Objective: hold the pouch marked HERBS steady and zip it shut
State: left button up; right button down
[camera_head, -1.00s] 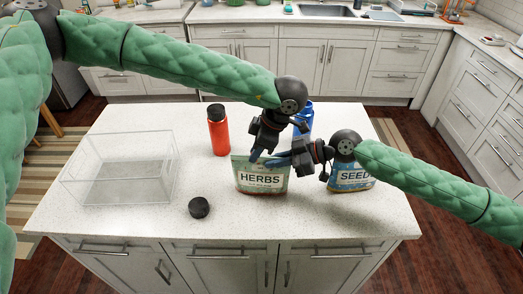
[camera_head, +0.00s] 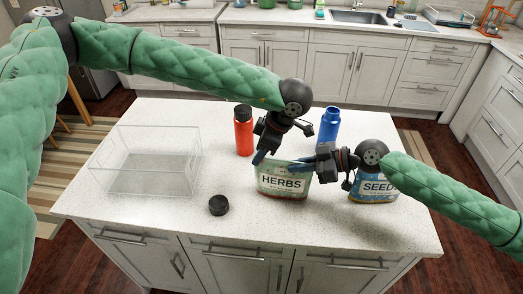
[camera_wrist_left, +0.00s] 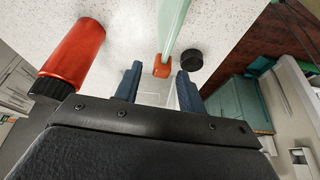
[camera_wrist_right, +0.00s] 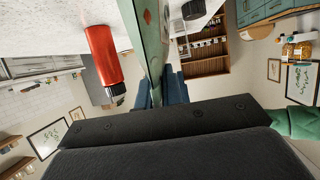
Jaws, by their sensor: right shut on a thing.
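The HERBS pouch (camera_head: 283,183) stands upright near the front middle of the counter. My left gripper (camera_head: 258,158) is above its top left corner. In the left wrist view its two blue fingers (camera_wrist_left: 157,88) are apart, with an orange zip slider (camera_wrist_left: 161,70) just beyond the gap, at the near end of the pouch's pale green top edge (camera_wrist_left: 178,28). I see nothing held between these fingers. My right gripper (camera_head: 297,162) is shut on the pouch's top edge toward the right; the pouch shows edge-on in the right wrist view (camera_wrist_right: 146,35).
A SEEDS pouch (camera_head: 374,188) stands right of the HERBS pouch, close to my right wrist. A red bottle (camera_head: 244,134) and an open blue bottle (camera_head: 329,124) stand behind. A black lid (camera_head: 218,205) lies front left. A clear empty bin (camera_head: 150,185) is at the left.

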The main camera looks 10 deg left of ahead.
pick_arm(q)
jog(key=shift+d, duration=0.1)
pick_arm(e)
jog(key=shift+f, duration=0.1)
pick_arm(q)
jog(key=v, duration=1.2)
pick_arm(e)
jog(key=c, duration=1.5)
grip_release()
